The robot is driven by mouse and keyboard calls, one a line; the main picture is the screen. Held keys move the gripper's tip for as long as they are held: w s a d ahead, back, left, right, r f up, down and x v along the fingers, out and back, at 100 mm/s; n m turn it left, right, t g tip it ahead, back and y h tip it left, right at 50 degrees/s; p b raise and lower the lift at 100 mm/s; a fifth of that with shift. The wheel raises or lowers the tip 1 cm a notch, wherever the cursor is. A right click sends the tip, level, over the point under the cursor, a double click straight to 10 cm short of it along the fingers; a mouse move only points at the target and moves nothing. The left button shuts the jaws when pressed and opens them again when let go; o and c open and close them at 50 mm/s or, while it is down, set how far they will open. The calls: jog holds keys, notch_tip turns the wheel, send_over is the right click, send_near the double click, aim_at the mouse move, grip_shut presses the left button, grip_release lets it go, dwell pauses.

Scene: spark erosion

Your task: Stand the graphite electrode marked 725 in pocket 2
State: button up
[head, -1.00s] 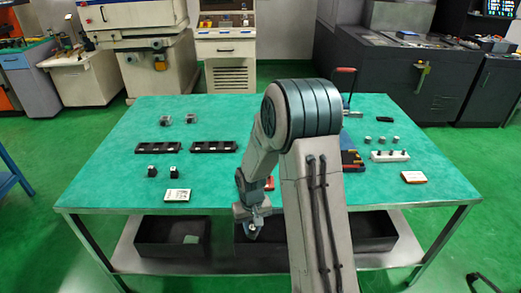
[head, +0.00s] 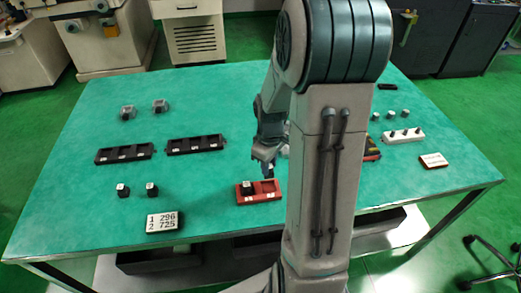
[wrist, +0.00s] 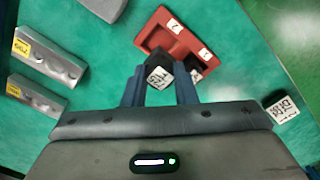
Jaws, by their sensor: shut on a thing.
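A red tray (head: 262,197) with two pockets lies near the table's front edge; its labels 2 and 1 show in the wrist view (wrist: 154,42). A dark block with a white top (head: 247,187) sits in the left pocket, and its white top also shows beside pocket 1 in the wrist view. My gripper (wrist: 158,88) is shut on a dark electrode with a white marked face (wrist: 159,77); the marking is upside down and hard to read. In the head view my gripper (head: 268,166) is just above the tray's right pocket. The electrode overlaps the tray's near edge in the wrist view.
A card (head: 165,221) reads 1 296, 2 725. Two dark blocks (head: 137,190) stand left of the tray, with black trays (head: 125,154) behind. Grey metal pieces with yellow labels (wrist: 45,60) lie at the left of the wrist view. My arm hides part of the table's right half.

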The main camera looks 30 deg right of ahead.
jog(key=shift+f+b, duration=2.75)
jog(key=shift+f, duration=0.7)
jog(key=shift+f, duration=0.15)
jog(key=o, duration=1.1)
notch_tip(320, 180, up, 14)
jog(key=shift+f, duration=0.1)
